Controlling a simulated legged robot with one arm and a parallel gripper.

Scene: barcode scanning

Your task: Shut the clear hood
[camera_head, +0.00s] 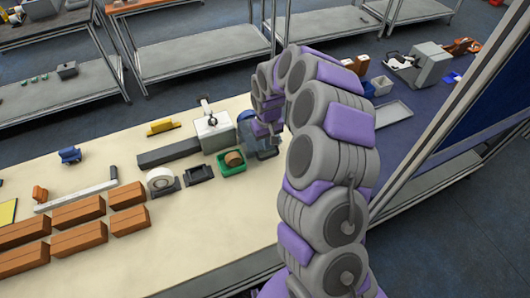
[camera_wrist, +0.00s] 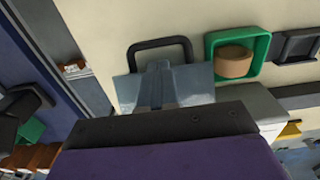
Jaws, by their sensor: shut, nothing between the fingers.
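The clear hood (camera_head: 246,126) is a bluish see-through cover beside the white machine on the cream table, partly hidden by my arm. In the wrist view the hood (camera_wrist: 198,85) is a pale blue pane, with a dark loop handle (camera_wrist: 160,43) at its far edge. My gripper (camera_wrist: 158,72) is shut and empty, its narrow grey fingers over the pane, pointing toward the handle. I cannot tell if they touch the pane. How far the hood is open is unclear.
A green bin (camera_head: 231,168) with a brown roll stands in front of the white machine (camera_head: 211,132). A black tray (camera_head: 199,173), a white tape roll (camera_head: 160,179) and several brown boxes (camera_head: 78,212) lie to the left. The table's front middle is clear.

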